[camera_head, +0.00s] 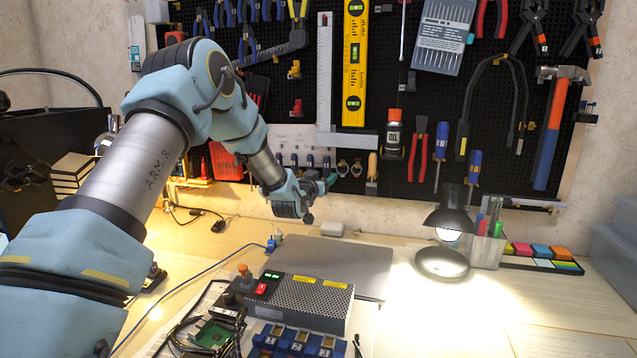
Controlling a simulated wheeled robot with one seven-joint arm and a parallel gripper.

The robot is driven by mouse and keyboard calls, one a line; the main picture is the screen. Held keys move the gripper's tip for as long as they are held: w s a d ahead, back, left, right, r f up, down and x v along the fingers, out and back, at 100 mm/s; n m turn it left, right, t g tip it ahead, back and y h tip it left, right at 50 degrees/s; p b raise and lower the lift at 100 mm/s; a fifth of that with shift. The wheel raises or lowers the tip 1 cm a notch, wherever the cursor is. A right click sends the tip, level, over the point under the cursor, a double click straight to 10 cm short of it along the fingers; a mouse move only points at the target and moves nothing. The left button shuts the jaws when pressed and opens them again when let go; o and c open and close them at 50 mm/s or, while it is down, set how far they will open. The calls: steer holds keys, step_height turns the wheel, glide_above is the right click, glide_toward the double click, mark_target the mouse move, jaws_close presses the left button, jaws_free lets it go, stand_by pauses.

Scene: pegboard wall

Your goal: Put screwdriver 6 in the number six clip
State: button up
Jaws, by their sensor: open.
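My gripper (322,188) is in front of the lower pegboard, just below a row of small clips (304,160). Its fingers are small and partly hidden by the wrist, but it appears open. A small green piece shows by the fingertips; I cannot tell what it is or whether they touch it. A pale label strip (290,137) runs above the clips, its numbers too small to read, so I cannot pick out the number six clip. Blue-handled screwdrivers hang farther right, one (441,141) higher and one (474,166) lower. I cannot tell which screwdriver is number 6.
The pegboard (420,90) holds a yellow level (354,60), a hammer (552,130), pliers and an oil bottle (393,133).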

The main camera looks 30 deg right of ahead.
steer(key=b+v, duration=0.3)
steer(key=v, duration=0.7)
steer(key=s+a+f+n+g+y+p, duration=0.15)
steer(key=a+y, duration=0.35)
steer(key=a, duration=0.9)
steer(key=s+a+f+n+g+y+p, duration=0.1)
steer(key=a+f+n+g+y+p, duration=0.3)
steer(key=a, duration=1)
steer(key=s+a+r+n+g+y, duration=0.2)
steer(key=s+a+n+g+y, duration=0.1)
steer(key=s+a, duration=1.2)
steer(key=s+g+y, duration=0.1)
steer(key=s, duration=0.2)
steer(key=shift+a+r, duration=0.3)
